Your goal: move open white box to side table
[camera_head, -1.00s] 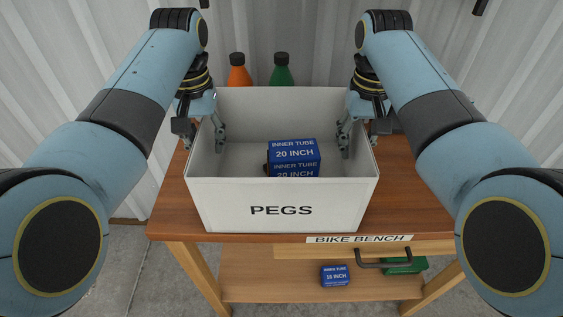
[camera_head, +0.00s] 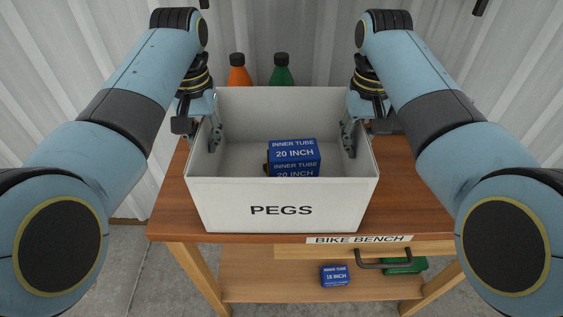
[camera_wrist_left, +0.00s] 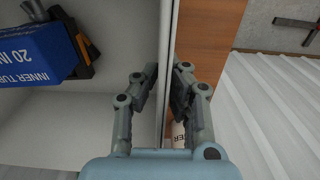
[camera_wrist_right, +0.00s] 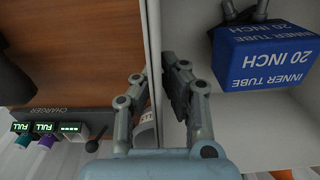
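The open white box (camera_head: 281,191), marked PEGS, stands upright on the wooden bike bench (camera_head: 416,197). Inside it lies a blue inner tube box (camera_head: 294,151) marked 20 INCH, with a dark item partly hidden behind it. My left gripper (camera_head: 208,130) straddles the box's left wall, one finger inside and one outside; the left wrist view shows its fingers (camera_wrist_left: 166,82) closed against the wall. My right gripper (camera_head: 354,132) straddles the right wall the same way, and its fingers (camera_wrist_right: 155,80) are closed on it. No side table can be made out.
An orange bottle (camera_head: 238,72) and a green bottle (camera_head: 282,72) stand behind the box. A charger (camera_wrist_right: 50,125) with lit displays is beside it in the right wrist view. The lower shelf (camera_head: 265,283) holds a small blue box (camera_head: 335,275) and a green item (camera_head: 405,267).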

